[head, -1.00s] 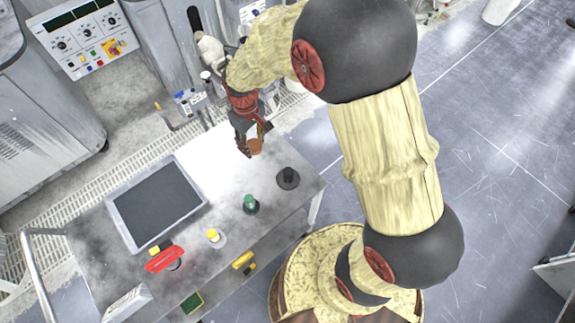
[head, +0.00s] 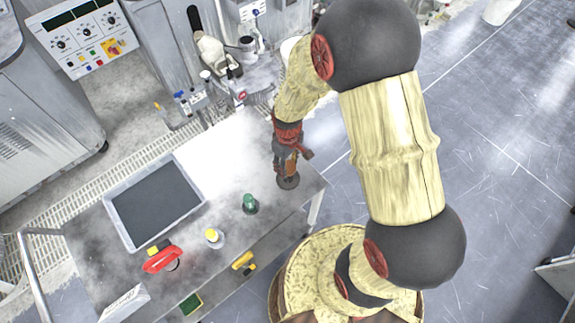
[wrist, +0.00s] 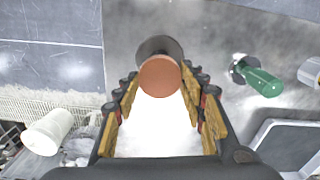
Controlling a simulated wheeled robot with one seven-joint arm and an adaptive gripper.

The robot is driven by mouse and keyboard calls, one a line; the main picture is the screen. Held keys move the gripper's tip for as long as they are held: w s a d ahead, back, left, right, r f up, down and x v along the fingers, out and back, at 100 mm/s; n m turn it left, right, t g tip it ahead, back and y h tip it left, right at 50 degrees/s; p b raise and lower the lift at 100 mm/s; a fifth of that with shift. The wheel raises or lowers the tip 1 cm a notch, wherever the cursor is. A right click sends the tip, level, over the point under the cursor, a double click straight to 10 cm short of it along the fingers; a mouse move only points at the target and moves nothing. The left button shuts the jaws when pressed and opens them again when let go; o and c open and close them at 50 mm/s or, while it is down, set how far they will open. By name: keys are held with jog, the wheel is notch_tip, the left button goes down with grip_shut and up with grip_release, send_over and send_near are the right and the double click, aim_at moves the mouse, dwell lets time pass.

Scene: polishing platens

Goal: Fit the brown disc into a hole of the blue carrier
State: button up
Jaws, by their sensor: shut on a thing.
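A brown disc (wrist: 160,76) is between the fingertips of my gripper (wrist: 160,82) in the wrist view. The gripper is shut on it, and one round face of the disc shows. In the head view my gripper (head: 288,163) is over the right end of the table, just by a dark round piece (head: 288,182). That dark piece (wrist: 160,46) shows partly behind the disc in the wrist view; I cannot tell the gap between them. I do not make out a blue carrier in either view.
On the table, a green-topped item (head: 250,203), a yellow-topped bottle (head: 214,237) and a red-handled tool (head: 163,259) stand left of my gripper. A grey tray (head: 112,221) with a dark inside lies farther left. The bright table area between tray and gripper is clear.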

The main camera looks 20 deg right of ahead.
jog(key=shift+f, duration=0.3)
jog(key=shift+f, duration=0.2)
jog(key=o, duration=1.2)
jog(key=shift+r, duration=0.15)
